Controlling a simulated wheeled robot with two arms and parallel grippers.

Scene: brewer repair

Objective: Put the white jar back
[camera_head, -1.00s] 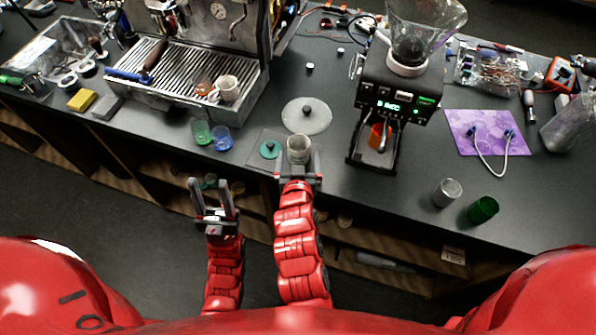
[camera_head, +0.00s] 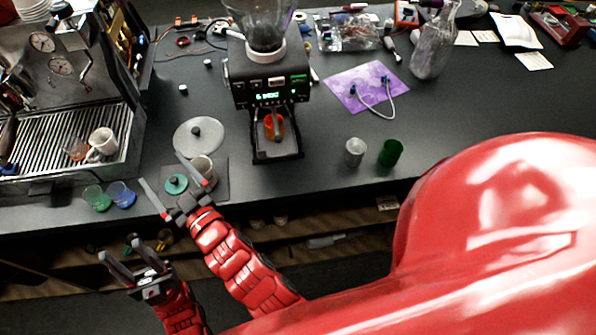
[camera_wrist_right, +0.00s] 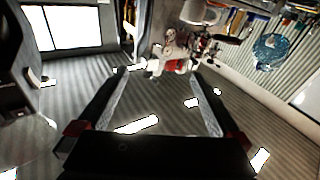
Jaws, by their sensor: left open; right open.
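The white jar (camera_head: 207,165) stands upright on a dark grey mat (camera_head: 218,190) near the counter's front edge, partly hidden by a finger of my right gripper. A green disc-shaped lid (camera_head: 176,184) with a dark knob lies left of it on the mat. My right gripper (camera_head: 160,168) is open, and its fingers appear in front of the mat with the jar outside them, to the right. The right wrist view shows both fingers apart with nothing between them. My left gripper (camera_head: 134,247) is open and empty in front of the counter.
A pale round lid (camera_head: 198,138) lies behind the jar. Green (camera_head: 96,198) and blue (camera_head: 121,194) cups stand left. The grinder (camera_head: 270,85) stands behind right. A clear glass (camera_head: 354,151) and green cup (camera_head: 391,152) stand right, with free counter between.

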